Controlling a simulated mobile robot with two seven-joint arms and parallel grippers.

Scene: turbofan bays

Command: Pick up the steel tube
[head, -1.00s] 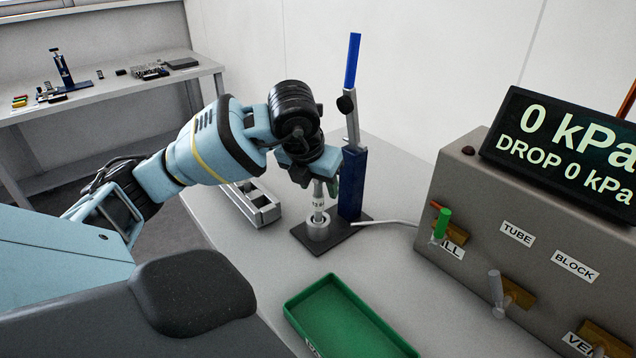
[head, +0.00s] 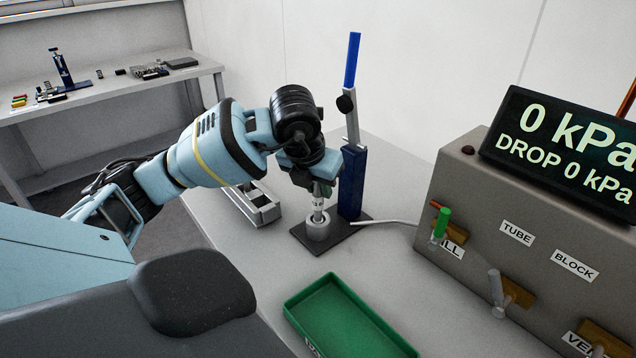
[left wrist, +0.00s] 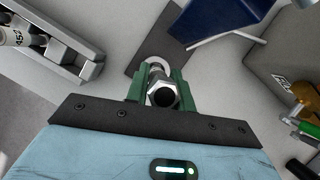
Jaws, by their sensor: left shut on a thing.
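The steel tube (head: 318,206) stands upright, its lower end at a round grey holder (head: 317,229) on a dark base plate (head: 338,237). My left gripper (head: 321,188) is above the holder, shut on the upper part of the tube. In the left wrist view the tube's hex-shaped open end (left wrist: 162,95) sits between the green fingers of my left gripper (left wrist: 162,88). I cannot tell whether the tube's foot is clear of the holder. My right gripper is not in view.
A blue post (head: 352,180) stands right beside the gripper. A grey rack (head: 262,213) is to the left, with a labelled cylinder (left wrist: 14,36) in the left wrist view. A green tray (head: 345,320) is in front. A valve panel (head: 540,255) with a display stands right.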

